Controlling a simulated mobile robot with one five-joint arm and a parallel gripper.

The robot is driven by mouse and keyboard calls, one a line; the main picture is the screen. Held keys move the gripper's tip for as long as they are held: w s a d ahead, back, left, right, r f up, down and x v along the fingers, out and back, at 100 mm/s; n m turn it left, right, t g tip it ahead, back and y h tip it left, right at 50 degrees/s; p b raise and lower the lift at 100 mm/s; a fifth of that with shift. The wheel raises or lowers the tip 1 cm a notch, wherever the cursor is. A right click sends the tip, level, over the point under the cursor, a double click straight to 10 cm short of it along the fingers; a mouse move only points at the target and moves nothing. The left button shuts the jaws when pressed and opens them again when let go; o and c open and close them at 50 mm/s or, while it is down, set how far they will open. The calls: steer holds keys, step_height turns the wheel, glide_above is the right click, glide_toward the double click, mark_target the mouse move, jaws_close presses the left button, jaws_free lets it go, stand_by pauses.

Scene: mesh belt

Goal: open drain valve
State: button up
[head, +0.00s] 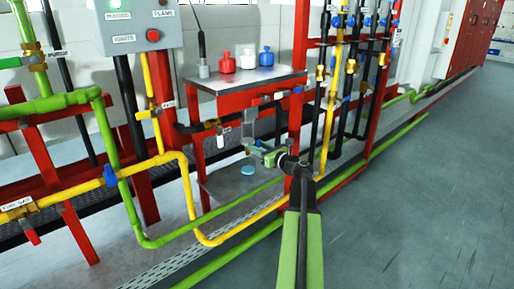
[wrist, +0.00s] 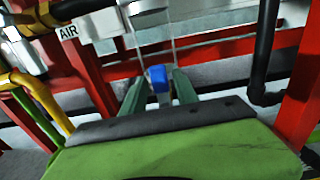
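My gripper (head: 264,152) is in front of the red stand in the head view, below its upper shelf. In the wrist view my gripper (wrist: 158,88) has its two green fingers apart, one on each side of a small blue handle (wrist: 159,76). Gaps show between the handle and both fingers, so it is not clasped. Thin clear tubes show above the handle. No readable label marks this as the drain valve. In the head view my gripper and arm hide most of this spot.
The red stand's upper shelf (head: 236,80) carries red, white and blue bottles. A blue disc (head: 248,170) lies below. Yellow pipe (head: 188,190) and green pipe (head: 126,200) run at left. Black vertical pipes (head: 352,90) stand at right. The grey floor (head: 430,200) at right is clear.

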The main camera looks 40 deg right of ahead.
steer(key=shift+o, duration=0.2)
steer(key=s+a, duration=0.1)
steer(key=s, duration=1.6)
steer(key=shift+s, duration=0.2)
steer(key=shift+a, duration=0.1)
